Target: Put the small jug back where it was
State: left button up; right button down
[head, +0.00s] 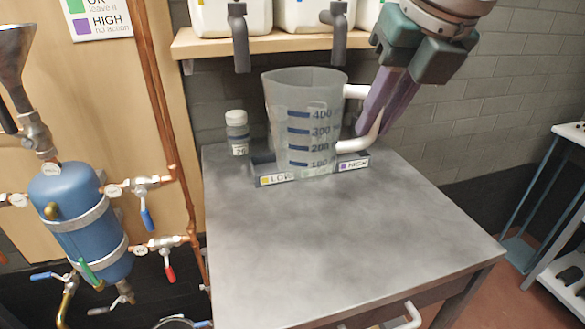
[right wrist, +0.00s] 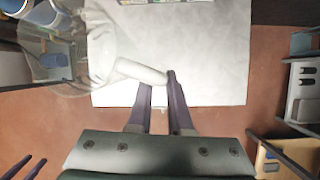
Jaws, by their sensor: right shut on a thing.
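The jug (head: 305,125) is clear, with blue marks from 100 to 400 and a white handle (head: 358,148) on its right side. My right gripper (head: 370,138) comes from the upper right and is shut on the handle. The jug is about upright at the table's back edge, overlapping the strip between the LOW label (head: 277,179) and the HIGH label (head: 353,165). I cannot tell whether its base touches the table. The right wrist view shows the handle (right wrist: 140,72) at the fingertips. Two dark fingers of my left gripper (right wrist: 38,158) show apart at that view's lower left corner.
A small capped bottle (head: 237,133) stands left of the jug. Grey taps (head: 240,40) of white containers (head: 232,15) hang from the shelf (head: 270,44) above. The front and middle of the grey table (head: 340,240) are clear. A blue tank (head: 80,220) with valves is at left.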

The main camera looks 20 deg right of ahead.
notch_tip(320, 180, down, 15)
jog(key=shift+b, duration=0.9)
jog(key=c, duration=0.8)
grip_release()
jog(key=shift+c, duration=0.2)
